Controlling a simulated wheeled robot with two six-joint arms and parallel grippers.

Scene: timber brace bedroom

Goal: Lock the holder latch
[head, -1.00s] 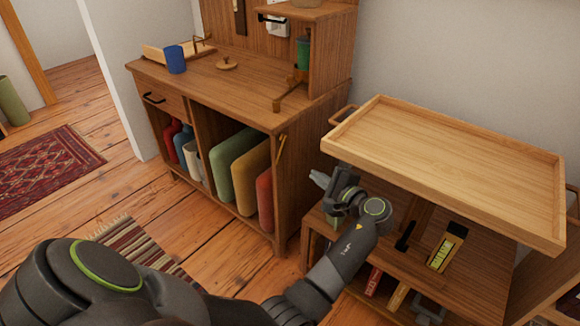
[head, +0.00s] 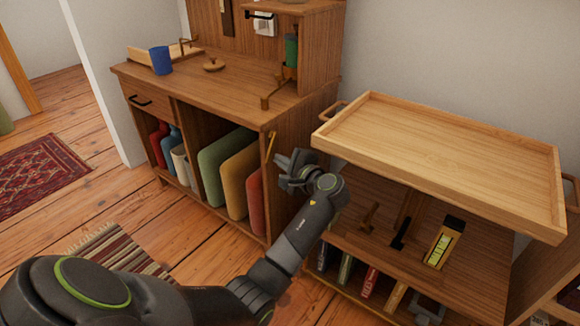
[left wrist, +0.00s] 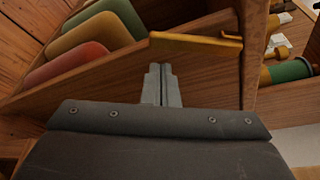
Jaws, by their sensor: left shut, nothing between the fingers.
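A slim brass-yellow latch bar (head: 270,148) is on the right side panel of the wooden cabinet (head: 225,92), near its front edge. It stands nearly upright in the head view. In the left wrist view the latch bar (left wrist: 195,42) runs across ahead of the fingers, with a small hooked end at the right. My left gripper (head: 281,170) is just right of the bar and a little below it. Its fingers (left wrist: 161,70) are shut and empty, pointing at the bar; contact cannot be told. My right gripper is out of view.
A wooden tray (head: 440,155) tops the low shelf unit at the right, close to my left arm. A holder with a green cylinder (head: 291,50) stands on the cabinet top.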

